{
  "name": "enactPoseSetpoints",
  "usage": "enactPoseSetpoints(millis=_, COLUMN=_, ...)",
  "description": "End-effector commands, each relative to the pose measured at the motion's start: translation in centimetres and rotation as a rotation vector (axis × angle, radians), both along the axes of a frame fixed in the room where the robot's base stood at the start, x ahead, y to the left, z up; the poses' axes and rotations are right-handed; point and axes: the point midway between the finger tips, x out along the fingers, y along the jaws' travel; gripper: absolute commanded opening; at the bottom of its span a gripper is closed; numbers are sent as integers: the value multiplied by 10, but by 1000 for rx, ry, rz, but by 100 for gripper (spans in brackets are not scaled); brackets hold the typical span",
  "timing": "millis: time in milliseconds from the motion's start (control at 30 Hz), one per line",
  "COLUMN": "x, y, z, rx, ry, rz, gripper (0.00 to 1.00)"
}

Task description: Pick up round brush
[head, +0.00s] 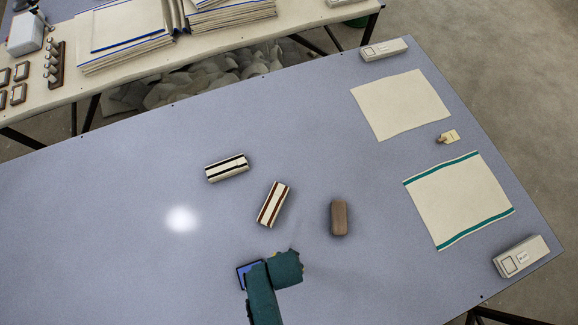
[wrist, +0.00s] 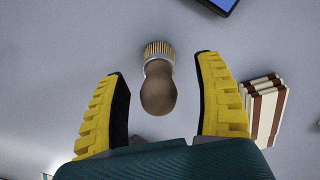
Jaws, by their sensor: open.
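The round brush (wrist: 158,85) lies on the table in the wrist view, with a rounded brown handle, a pale metal band and tan bristles at the top end. My gripper (wrist: 161,66) is open, with its yellow fingers on either side of the brush and a visible gap to each. Nothing is held. In the head view my teal gripper (head: 285,268) is over the lower middle of the table, and the brush cannot be seen there, apparently hidden beneath it.
A dark tablet (head: 243,275) is partly behind my arm. A red-striped folded cloth (head: 273,204), a black-striped one (head: 227,168) and a brown block (head: 339,217) lie nearby. Flat cloths (head: 400,104) and white boxes (head: 521,257) are at the right. The table's left side (head: 90,240) is clear.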

Motion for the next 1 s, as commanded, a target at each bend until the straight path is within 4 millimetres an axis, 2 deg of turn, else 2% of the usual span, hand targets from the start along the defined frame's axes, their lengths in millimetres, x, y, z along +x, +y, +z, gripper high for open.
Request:
enactPoseSetpoints(millis=100, x=4, y=-6, z=-24, rx=0, ry=1, rz=-4, gripper=69)
enactPoseSetpoints(millis=200, x=4, y=-6, z=-40, rx=0, ry=2, rz=1, gripper=69)
enactPoseSetpoints(millis=500, x=4, y=-6, z=-45, rx=0, ry=0, rz=0, gripper=69)
enactPoseSetpoints(millis=867, x=4, y=-6, z=-45, rx=0, ry=0, rz=0, gripper=1)
enactPoseSetpoints(millis=1000, x=4, y=-6, z=-45, rx=0, ry=0, rz=0, gripper=0)
